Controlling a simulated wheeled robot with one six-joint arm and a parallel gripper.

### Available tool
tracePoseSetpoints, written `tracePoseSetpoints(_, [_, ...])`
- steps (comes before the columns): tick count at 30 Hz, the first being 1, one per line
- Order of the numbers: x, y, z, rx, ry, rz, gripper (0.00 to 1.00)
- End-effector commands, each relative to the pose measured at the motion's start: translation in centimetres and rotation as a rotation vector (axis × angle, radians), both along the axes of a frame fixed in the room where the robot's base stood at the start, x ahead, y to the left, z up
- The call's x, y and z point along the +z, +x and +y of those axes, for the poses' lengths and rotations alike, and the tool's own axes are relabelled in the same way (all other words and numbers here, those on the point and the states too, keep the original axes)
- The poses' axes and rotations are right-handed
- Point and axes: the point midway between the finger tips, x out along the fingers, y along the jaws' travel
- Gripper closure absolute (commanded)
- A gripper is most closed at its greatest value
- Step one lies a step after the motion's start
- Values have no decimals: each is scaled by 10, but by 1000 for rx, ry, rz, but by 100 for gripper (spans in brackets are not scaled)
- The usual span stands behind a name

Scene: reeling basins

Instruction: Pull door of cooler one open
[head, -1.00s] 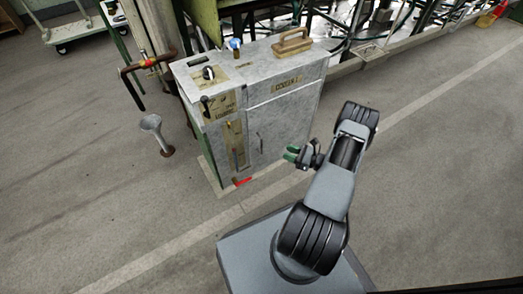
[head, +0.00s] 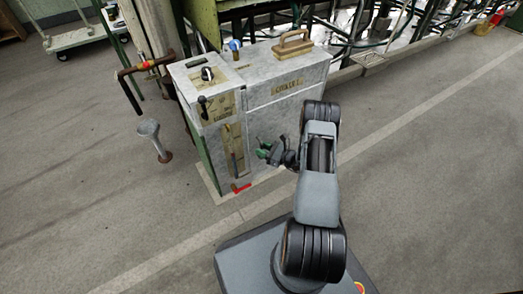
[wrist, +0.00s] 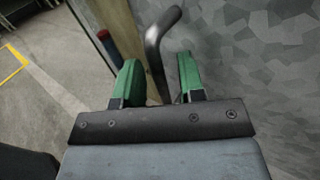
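The cooler, a grey mottled metal cabinet (head: 250,68), stands ahead with a "COOLER 1" label (head: 287,87) on its front. Its front door (head: 270,118) looks closed. In the wrist view a dark bent bar handle (wrist: 160,42) rises from between my green fingers, with the grey door surface (wrist: 250,50) behind it to the right. My gripper (head: 264,151) is close to the door front, and it also shows in the wrist view (wrist: 158,72). Its fingers are apart, one on each side of the handle's lower part. Contact with the handle cannot be told.
A tan grip block (head: 292,43) and small controls sit on top. A pipe and a grey funnel (head: 152,138) stand to the left. The floor in front and to the right is clear.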

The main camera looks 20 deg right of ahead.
Motion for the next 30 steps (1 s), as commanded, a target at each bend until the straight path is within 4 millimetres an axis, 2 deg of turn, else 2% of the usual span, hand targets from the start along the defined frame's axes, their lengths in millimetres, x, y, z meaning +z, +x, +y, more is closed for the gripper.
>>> tracePoseSetpoints(11, [0, 3, 3, 0, 0, 0, 64])
tracePoseSetpoints(22, [0, 3, 3, 1, 0, 0, 98])
tracePoseSetpoints(30, [0, 3, 3, 1, 0, 0, 100])
